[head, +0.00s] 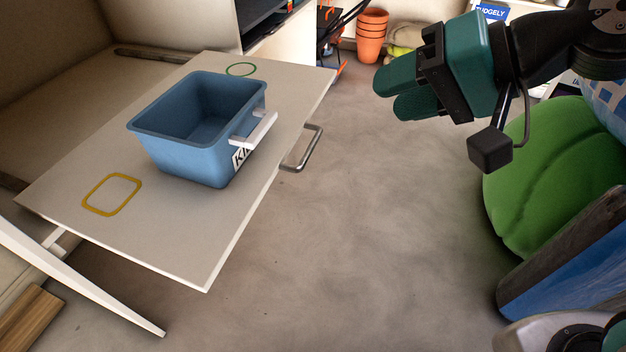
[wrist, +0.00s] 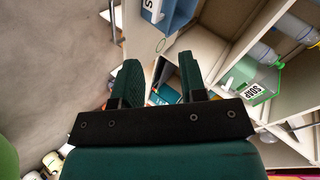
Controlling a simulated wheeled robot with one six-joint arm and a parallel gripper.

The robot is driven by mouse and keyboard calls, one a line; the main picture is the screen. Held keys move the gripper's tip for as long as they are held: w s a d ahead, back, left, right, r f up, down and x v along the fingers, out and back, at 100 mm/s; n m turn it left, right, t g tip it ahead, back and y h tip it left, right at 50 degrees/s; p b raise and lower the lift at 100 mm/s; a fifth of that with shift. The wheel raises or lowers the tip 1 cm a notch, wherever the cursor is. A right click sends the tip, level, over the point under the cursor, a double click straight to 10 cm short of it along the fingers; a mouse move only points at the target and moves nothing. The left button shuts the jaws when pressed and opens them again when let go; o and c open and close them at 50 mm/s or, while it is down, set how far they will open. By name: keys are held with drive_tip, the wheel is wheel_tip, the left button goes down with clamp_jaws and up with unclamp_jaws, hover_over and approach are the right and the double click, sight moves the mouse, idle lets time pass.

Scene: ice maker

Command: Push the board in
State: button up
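The board (head: 200,230) is a flat pale panel pulled out from the cabinet at the left of the head view. A metal bar handle (head: 307,150) sticks out from its front edge. A blue bin (head: 190,155) with a white handle stands on the board. My gripper (head: 388,96) is in the air to the right of the board and its handle, touching neither. In the wrist view its two green fingers (wrist: 160,78) are apart with nothing held between them. That view shows part of the board (wrist: 143,35) and the bin (wrist: 178,12) beyond the fingers.
A yellow outline (head: 112,194) and a green ring (head: 240,69) mark the board top. A white slanted bar (head: 80,285) lies below its left end. Terracotta pots (head: 371,35) stand at the back, a green cushion (head: 540,175) at right. The floor (head: 370,230) between is clear.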

sight(315, 145)
drive_tip(key=w+d+f+m+t+y+b, duration=0.1)
drive_tip(key=w+f+m+t+b, duration=0.25)
drive_tip(key=f+b, duration=0.75)
drive_tip(key=w+d+f+m+t+y+b, duration=0.15)
drive_tip(key=w+f+m+b, duration=0.25)
drive_tip(key=f+b, duration=0.7)
drive_tip(key=shift+t+h, duration=0.25)
drive_tip(key=shift+t, duration=0.35)
drive_tip(key=p+x, duration=0.3)
drive_tip(key=x, duration=1.4)
drive_tip(key=shift+w+r+p, duration=0.1)
drive_tip(key=shift+w+p, duration=0.15)
drive_tip(key=shift+p, duration=0.15)
drive_tip(key=shift+c, duration=0.5)
clamp_jaws()
